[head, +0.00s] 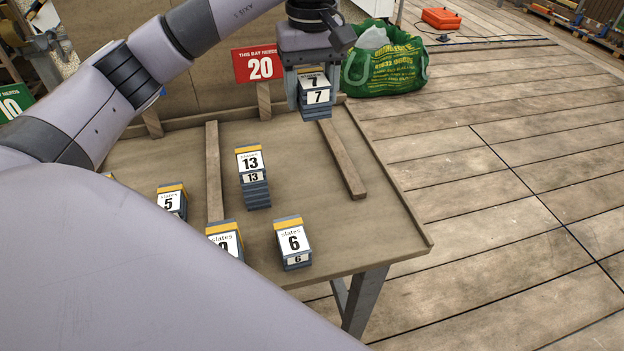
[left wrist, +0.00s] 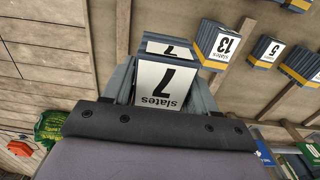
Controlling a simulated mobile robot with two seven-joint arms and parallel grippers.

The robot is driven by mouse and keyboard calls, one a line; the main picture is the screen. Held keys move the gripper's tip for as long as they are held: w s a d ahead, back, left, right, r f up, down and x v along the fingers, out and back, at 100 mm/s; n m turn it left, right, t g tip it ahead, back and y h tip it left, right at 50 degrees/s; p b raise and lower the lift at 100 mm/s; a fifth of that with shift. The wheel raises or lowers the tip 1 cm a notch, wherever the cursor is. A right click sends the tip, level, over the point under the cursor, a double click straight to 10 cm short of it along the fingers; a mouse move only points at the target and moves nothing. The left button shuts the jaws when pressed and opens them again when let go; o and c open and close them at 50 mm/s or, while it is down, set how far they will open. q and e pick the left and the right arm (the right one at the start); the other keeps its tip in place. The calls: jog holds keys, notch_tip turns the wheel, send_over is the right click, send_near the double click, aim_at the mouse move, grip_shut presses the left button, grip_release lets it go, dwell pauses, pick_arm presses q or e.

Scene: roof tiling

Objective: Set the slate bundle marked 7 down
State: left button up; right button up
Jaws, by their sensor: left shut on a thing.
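The slate bundle marked 7 (head: 317,96) is held between the fingers of my left gripper (head: 313,88), near the back right of the workbench (head: 300,205). It also shows in the left wrist view (left wrist: 160,82), with the fingers on both sides of it. The bundle hangs above the bench by a wooden strip (head: 342,160); its exact height is hard to tell. A red sign reading "this bay needs 20" (head: 257,64) stands behind it, to its left. My right gripper is not in view.
Bundles marked 13 (head: 252,176), 6 (head: 293,243) and 5 (head: 172,200), and one partly hidden (head: 226,238), stand on the bench. Another wooden strip (head: 214,170) divides it. A green bag (head: 385,60) lies beyond the bench. Bare bench shows right of the 13 bundle.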

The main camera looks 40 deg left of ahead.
pick_arm(q)
send_over(312, 184)
notch_tip(312, 184, down, 14)
jog(key=shift+s+r, duration=0.1)
jog(key=shift+r, duration=0.05)
jog(key=shift+f, duration=2.45)
jog(key=shift+f+b, duration=0.2)
jog(key=shift+b, duration=0.1)
jog(key=o, duration=1.3)
jog(key=shift+r, duration=0.15)
